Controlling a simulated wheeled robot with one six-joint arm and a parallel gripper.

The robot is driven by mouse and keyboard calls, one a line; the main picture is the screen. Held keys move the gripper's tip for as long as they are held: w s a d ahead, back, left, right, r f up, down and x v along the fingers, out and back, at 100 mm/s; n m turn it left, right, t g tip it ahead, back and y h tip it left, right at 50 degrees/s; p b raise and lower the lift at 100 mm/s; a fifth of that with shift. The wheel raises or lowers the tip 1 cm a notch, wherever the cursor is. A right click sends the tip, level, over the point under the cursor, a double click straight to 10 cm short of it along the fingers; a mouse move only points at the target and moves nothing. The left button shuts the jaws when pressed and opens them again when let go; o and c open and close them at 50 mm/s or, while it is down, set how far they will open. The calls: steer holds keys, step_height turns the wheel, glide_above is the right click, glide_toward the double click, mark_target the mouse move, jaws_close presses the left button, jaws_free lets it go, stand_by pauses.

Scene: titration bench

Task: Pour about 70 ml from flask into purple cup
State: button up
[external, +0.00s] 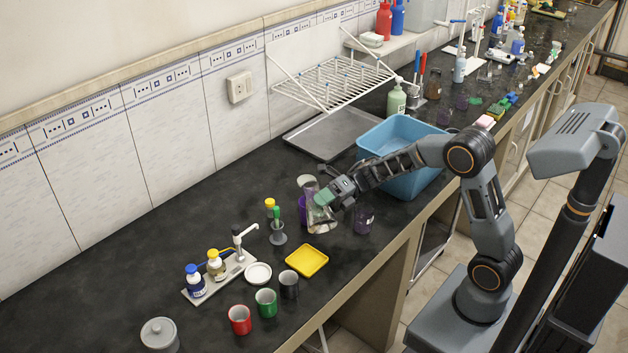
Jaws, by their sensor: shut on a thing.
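My gripper (331,193) is shut on a clear glass flask (321,220) above the bench, to the left of the blue basin. The flask looks tilted, with its neck toward the upper left. A purple cup (302,209) stands beside and partly behind the flask, so much of it is hidden. Whether liquid is flowing is too small to tell. A second purple-tinted vessel (364,221) stands to the right of the flask, near the front edge.
A blue basin (372,141) stands right behind my arm. A yellow tray (307,261), red cup (240,319), green cup (266,302) and black cup (289,284) stand at the front. A bottle stand (225,276) is to the left. The dark bench (110,265) is clear at far left.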

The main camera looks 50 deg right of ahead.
steer(key=shift+r+p, duration=0.5)
steer(key=shift+p, duration=0.05)
steer(key=shift+f+m, duration=0.15)
steer(key=shift+m, duration=0.15)
steer(key=shift+w, duration=0.1)
steer(key=shift+w+d+f+m+y, duration=0.15)
steer(key=shift+w+d+m+y, duration=0.2)
steer(key=shift+m, duration=0.25)
steer(key=shift+s+a, duration=0.3)
stand_by(0.6)
steer(key=shift+w+r+m+y, duration=0.1)
steer(key=shift+r+m+y, duration=0.4)
steer(key=shift+m, duration=0.3)
stand_by(1.4)
